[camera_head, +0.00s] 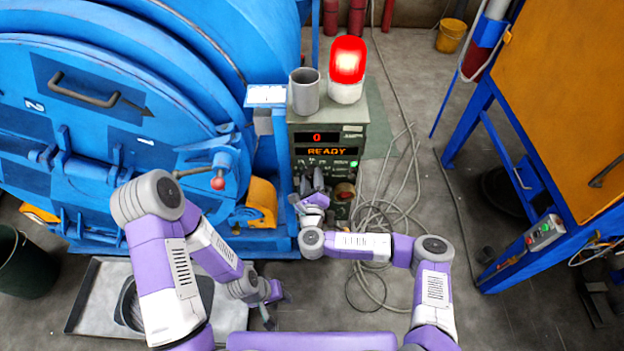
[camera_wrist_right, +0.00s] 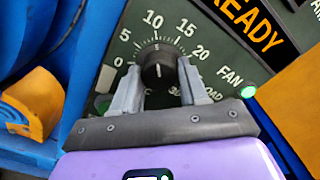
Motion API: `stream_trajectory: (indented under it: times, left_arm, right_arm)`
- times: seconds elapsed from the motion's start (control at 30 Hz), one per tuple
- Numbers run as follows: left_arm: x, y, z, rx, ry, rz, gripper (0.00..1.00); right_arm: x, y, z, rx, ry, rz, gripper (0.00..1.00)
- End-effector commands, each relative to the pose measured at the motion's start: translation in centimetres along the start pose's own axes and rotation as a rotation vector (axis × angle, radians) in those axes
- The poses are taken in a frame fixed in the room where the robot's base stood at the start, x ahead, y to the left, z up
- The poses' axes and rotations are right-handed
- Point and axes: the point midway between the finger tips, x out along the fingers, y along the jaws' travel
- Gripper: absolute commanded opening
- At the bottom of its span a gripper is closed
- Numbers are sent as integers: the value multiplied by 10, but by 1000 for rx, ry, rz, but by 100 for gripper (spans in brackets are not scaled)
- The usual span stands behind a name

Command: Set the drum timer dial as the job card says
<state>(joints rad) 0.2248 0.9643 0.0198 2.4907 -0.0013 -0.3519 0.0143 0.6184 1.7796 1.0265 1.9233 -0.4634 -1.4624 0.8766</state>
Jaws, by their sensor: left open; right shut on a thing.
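The green control box (camera_head: 330,115) stands beside the blue drum (camera_head: 110,130). Its display (camera_head: 322,144) reads 0 and READY. The black timer dial (camera_wrist_right: 158,66) sits among the white numbers 0, 5, 10, 15, 20. A pale mark shows on its face, but its exact setting is hard to tell. My right gripper (camera_wrist_right: 154,76) is shut on the dial, one finger on each side; it also shows at the panel in the head view (camera_head: 312,186). A white card (camera_head: 266,95) is beside the box, its text too small to read. My left gripper (camera_head: 270,298) is open and low, apart from the box.
A lit red beacon (camera_head: 347,68) and a grey cup (camera_head: 305,92) stand on the box. A lever with a red knob (camera_head: 218,183) juts from the drum. Loose cables (camera_head: 385,205) lie on the floor. A metal tray (camera_head: 90,295) lies below the drum.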

Motion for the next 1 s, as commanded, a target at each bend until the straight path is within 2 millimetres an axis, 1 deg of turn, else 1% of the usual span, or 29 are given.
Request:
stream_trajectory:
  times: [0.03, 0.17, 0.2, 0.43, 0.53, 0.67, 0.8, 0.9, 1.0]
  left_arm:
    - [0, 0, 0, 0, 0, 0, 43]
    - [0, 0, 0, 0, 0, 0, 43]
    - [0, 0, 0, 0, 0, 0, 43]
    - [0, 0, 0, 0, 0, 0, 43]
    - [-1, 0, 0, 0, 0, 0, 43]
    - [-4, 2, 0, 0, 0, 0, 43]
    - [-8, 3, 0, 0, 0, 0, 43]
    - [-10, 4, 0, 0, 0, 0, 43]
    - [-11, 4, 0, 0, 0, 0, 43]
  right_arm:
    - [0, 0, 1, 1, -2, 1, 46]
    - [0, 0, 1, 0, -2, 1, 66]
    - [0, 0, 1, 0, -2, 1, 68]
    - [0, 0, 0, -1, -1, 0, 68]
    - [-5, 0, 1, -1, -1, 1, 68]
    - [-23, 0, 1, 0, 0, 3, 68]
    - [-48, 0, 1, 1, -1, 4, 68]
    - [-62, 0, 1, 1, -2, 3, 68]
    - [-72, 0, 1, 0, -1, 2, 68]
